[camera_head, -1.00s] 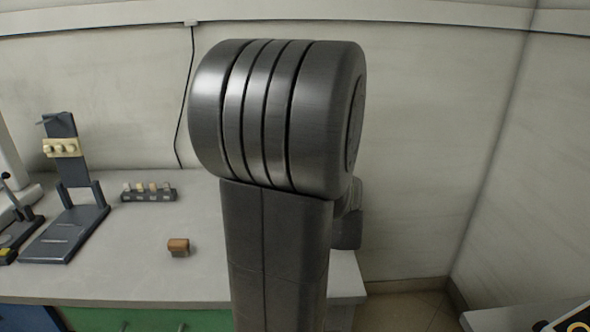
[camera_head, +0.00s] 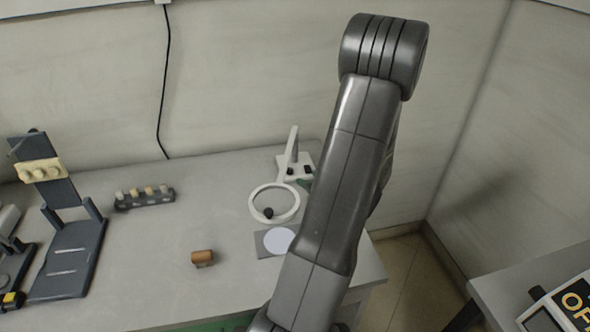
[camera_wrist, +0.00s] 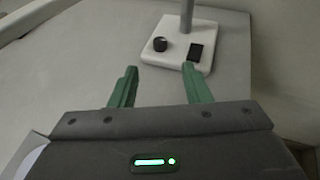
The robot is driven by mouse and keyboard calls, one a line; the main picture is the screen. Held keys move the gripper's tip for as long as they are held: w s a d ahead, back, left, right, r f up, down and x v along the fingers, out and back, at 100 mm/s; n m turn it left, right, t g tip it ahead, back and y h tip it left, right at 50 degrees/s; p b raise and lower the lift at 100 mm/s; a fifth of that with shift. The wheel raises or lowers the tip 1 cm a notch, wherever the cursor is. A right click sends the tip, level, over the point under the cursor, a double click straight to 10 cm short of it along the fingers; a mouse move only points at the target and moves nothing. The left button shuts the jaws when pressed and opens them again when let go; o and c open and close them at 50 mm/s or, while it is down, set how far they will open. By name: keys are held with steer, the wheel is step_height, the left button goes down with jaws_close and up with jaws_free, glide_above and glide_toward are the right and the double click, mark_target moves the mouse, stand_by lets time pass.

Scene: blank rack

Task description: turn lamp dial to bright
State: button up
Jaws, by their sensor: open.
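The lamp has a white base (camera_head: 297,178) and an upright post (camera_head: 291,148) at the back right of the bench in the head view. A white ring (camera_head: 251,204) stands in front of it. In the wrist view the lamp base (camera_wrist: 174,58) is at top centre, with a round black dial (camera_wrist: 160,44) on its left and a dark rectangular patch (camera_wrist: 196,52) on its right. My gripper (camera_wrist: 159,70) is open and empty, its green fingers apart and pointing towards the base. The dial lies beyond the fingertips, between them in the picture, with no contact visible. The dial's marks are too small to read.
A small brown block (camera_head: 202,258) lies on the bench. A dark rack with several pegs (camera_head: 145,199) and a dark stand (camera_head: 68,262) are to the left. A pale disc on a grey plate (camera_head: 279,240) lies before the ring.

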mark_target(291, 170)
steer(key=p+x, duration=0.1)
steer(key=x, duration=0.8)
steer(key=shift+w+a+f, duration=0.15)
steer(key=shift+w+f, duration=0.05)
steer(key=shift+w, duration=0.05)
steer(key=shift+c, duration=0.4)
jaws_close()
